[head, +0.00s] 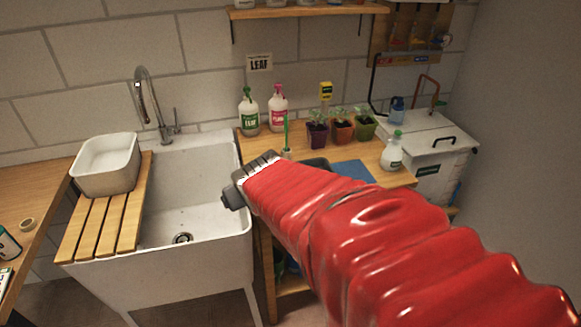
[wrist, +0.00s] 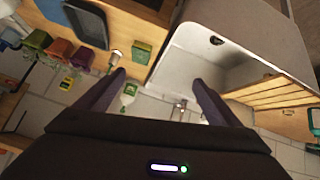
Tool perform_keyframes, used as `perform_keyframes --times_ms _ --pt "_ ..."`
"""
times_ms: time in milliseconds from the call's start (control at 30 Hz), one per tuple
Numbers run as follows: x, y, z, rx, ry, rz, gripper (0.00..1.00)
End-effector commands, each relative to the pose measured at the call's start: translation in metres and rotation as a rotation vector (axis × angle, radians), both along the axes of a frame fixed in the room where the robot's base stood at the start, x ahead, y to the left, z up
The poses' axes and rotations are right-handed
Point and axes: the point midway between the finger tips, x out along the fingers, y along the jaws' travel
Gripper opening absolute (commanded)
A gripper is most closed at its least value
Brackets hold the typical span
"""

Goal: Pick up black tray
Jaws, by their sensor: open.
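The black tray (head: 317,163) lies on the wooden bench in the head view, mostly hidden behind my red arm. In the wrist view, a dark, rounded tray (wrist: 88,24) shows at the upper left, cut by the top edge, and looks empty. My gripper (wrist: 157,77) has its two dark fingers spread wide with nothing between them. The tray is left of the fingers, outside the gap. In the head view, the dark end of my gripper (head: 247,178) appears over the border of sink and bench, apart from the tray; its fingertips are hard to make out.

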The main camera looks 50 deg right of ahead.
Motion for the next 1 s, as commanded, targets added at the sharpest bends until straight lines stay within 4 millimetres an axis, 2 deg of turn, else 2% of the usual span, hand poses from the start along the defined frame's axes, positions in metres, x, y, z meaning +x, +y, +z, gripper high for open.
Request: perform_keyframes --times_ms 33,167,300,500,800,1000 --pt "0.002 -0.02 -0.007 -0.012 -0.01 -0.025 0.91" --pt "0.007 -0.064 -0.018 -0.046 -0.058 -0.061 1.0" --pt "0.005 -0.11 -0.033 -0.075 -0.11 -0.093 1.0" --pt "-0.006 -0.163 -0.057 -0.087 -0.189 -0.115 1.0" --pt "-0.041 -0.219 -0.096 -0.05 -0.336 -0.133 1.0" --pt "-0.06 -0.234 -0.11 -0.021 -0.418 -0.137 1.0"
